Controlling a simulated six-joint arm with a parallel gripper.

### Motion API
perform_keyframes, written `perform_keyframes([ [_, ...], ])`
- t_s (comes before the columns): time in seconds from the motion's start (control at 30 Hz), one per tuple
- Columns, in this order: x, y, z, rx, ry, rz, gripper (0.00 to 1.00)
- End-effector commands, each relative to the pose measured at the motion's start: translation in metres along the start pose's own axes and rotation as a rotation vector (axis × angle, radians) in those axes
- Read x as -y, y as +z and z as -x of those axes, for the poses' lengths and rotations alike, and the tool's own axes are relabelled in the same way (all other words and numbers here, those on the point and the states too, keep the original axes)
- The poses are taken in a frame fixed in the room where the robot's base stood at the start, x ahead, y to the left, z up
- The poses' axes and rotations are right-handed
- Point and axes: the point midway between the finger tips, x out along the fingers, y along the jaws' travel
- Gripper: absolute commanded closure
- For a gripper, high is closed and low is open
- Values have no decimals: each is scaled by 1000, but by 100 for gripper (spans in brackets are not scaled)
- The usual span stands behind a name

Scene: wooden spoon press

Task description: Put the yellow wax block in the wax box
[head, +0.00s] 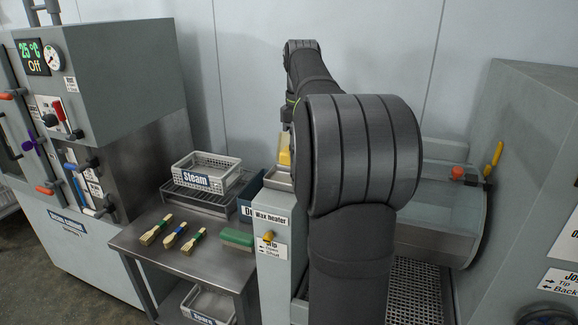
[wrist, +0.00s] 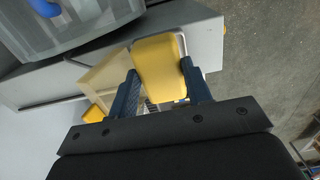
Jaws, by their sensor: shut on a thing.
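My gripper (wrist: 159,68) is shut on the yellow wax block (wrist: 158,55), with one dark blue finger on each side of it in the wrist view. The block (head: 285,150) also shows in the head view, just left of my arm and above the metal pan on the wax heater (head: 270,218). My fingers are hidden there. A pale beige box (wrist: 103,73) lies left of the block in the wrist view. A yellow piece (wrist: 94,113) shows near it, partly hidden by my gripper. I cannot tell whether this is the wax box; no label shows.
A steel table (head: 150,240) left of the heater holds brushes (head: 175,236), a green block (head: 237,239) and a Steam basket (head: 207,172) on a rack. A grey machine (head: 535,170) stands at the right. A clear container (wrist: 85,30) shows in the wrist view.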

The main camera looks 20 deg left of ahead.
Motion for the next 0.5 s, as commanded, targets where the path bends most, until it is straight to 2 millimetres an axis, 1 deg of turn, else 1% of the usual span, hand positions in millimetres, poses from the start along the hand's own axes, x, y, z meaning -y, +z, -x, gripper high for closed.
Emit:
perform_keyframes([
  [0.03,0,-10,-6,0,-1,4,80],
  [0.1,-2,-20,-12,0,0,2,80],
  [0.2,-2,-27,-16,0,1,1,80],
  [0.27,-3,-29,-18,0,1,0,80],
  [0.37,-3,-30,-26,0,0,-1,80],
  [0.5,-2,-29,-46,1,-2,-1,80],
])
